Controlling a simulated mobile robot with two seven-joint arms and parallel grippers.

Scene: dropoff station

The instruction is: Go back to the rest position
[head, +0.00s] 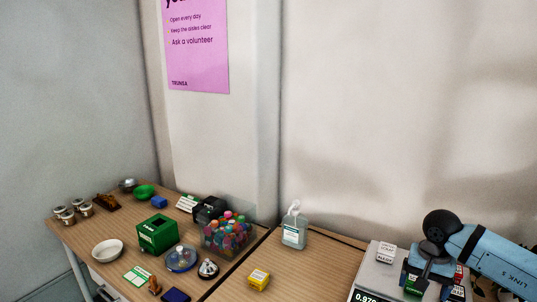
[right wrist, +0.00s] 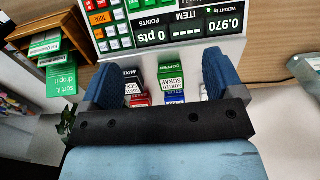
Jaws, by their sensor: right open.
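My right arm comes in from the right in the head view, with its gripper (head: 418,282) over the weighing scale (head: 370,275). I cannot tell whether the fingers touch any block. The scale display (right wrist: 200,30) reads 0.970 kg and 0 pts. A pale labelled block (head: 386,252) lies on the scale's left side. My left gripper is in neither view.
Walls stand behind; the air above the table is clear.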

